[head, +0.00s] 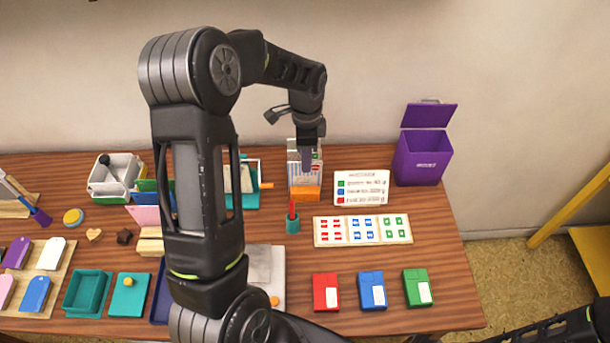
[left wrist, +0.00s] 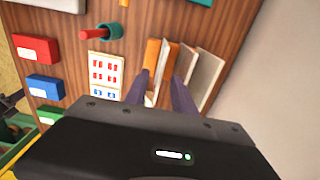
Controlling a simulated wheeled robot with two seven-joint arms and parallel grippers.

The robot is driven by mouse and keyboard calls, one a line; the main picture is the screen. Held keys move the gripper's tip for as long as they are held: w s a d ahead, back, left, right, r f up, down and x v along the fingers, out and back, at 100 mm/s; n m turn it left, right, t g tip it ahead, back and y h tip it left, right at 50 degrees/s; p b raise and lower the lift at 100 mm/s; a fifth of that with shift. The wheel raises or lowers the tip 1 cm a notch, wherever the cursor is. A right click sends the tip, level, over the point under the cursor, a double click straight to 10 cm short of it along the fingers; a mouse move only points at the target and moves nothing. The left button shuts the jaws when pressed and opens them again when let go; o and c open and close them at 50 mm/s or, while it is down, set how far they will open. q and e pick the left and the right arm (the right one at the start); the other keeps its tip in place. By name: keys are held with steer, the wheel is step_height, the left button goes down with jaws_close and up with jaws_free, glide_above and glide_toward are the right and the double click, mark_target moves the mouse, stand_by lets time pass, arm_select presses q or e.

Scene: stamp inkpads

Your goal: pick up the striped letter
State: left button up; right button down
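The striped letter (head: 293,172) stands upright in an orange holder (head: 305,192) at the back of the table, with its red and blue edging partly showing. My left gripper (head: 306,168) reaches down over this holder and covers part of the letters. In the left wrist view, the two fingers of my left gripper (left wrist: 162,76) are apart, at the upright letters and the orange holder (left wrist: 152,52). I cannot tell whether they touch a letter. My right arm shows only at the lower right of the head view, with its gripper out of sight.
A white card with coloured lines (head: 361,188) and a purple box with an open lid (head: 423,160) stand right of the holder. A stamp sheet (head: 335,231), a teal cup with a red stick (head: 292,224) and red, blue and green pads (head: 371,290) lie in front.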

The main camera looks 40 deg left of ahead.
mark_target(305, 177)
arm_select(q)
steer(key=shift+f, duration=0.25)
step_height(305, 177, down, 5)
steer(key=shift+s+a+r+p, duration=0.15)
steer(key=shift+p, duration=0.85)
steer(key=shift+c, duration=0.3)
jaws_close()
